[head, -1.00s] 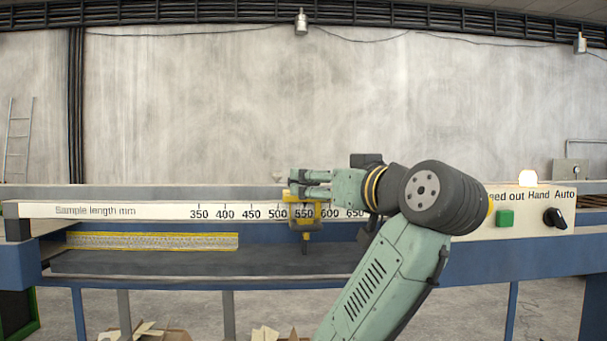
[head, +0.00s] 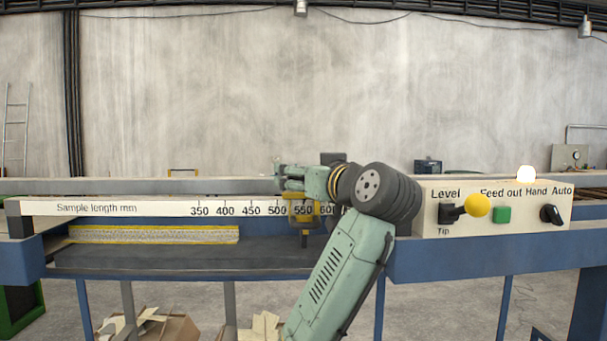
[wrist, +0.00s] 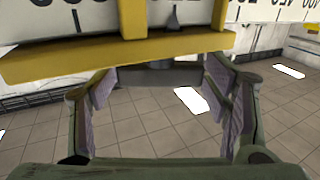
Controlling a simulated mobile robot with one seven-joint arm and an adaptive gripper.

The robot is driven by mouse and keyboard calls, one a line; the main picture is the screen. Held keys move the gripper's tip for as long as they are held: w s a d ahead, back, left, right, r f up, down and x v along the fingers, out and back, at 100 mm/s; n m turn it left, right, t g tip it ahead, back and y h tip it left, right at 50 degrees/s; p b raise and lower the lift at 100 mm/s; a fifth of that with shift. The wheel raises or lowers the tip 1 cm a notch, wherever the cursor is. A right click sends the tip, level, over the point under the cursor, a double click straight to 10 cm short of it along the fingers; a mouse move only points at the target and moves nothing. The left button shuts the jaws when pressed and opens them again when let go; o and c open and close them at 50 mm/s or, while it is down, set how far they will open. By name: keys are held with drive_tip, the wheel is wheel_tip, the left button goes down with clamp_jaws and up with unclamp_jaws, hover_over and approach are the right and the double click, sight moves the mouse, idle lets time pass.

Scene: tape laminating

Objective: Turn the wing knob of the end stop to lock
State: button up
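The yellow end stop (head: 304,211) sits on the white length scale (head: 150,208) at about the 550 mark, with a dark stem below. In the wrist view its yellow bracket (wrist: 60,62) crosses the upper part, close in front of the fingers. A small dark pointed part (wrist: 173,20) shows at the bracket; I cannot tell whether it belongs to the wing knob. My gripper (head: 279,177) is above and slightly left of the end stop. The wrist view shows its fingers (wrist: 162,84) spread, with nothing held between them.
To the right, the control panel (head: 520,222) carries a yellow-ball lever (head: 476,205), a green button (head: 502,214) and a black switch (head: 551,214). A yellow-edged strip (head: 150,234) lies at left.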

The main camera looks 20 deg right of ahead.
drive_tip(key=c, duration=0.9)
drive_tip(key=shift+f+m+h+b, duration=0.2)
drive_tip(key=shift+m+h+b, duration=0.45)
drive_tip(key=shift+h, duration=0.45)
drive_tip(key=m+h, duration=0.1)
drive_tip(key=h, duration=0.1)
drive_tip(key=m+h, duration=0.2)
drive_tip(key=h, duration=0.1)
drive_tip(key=shift+r+m+g, duration=0.2)
drive_tip(key=shift+m+g, duration=0.05)
drive_tip(key=shift+g, duration=0.05)
drive_tip(key=o, duration=1.2)
drive_tip(key=shift+c, duration=0.2)
drive_tip(key=shift+s, duration=0.1)
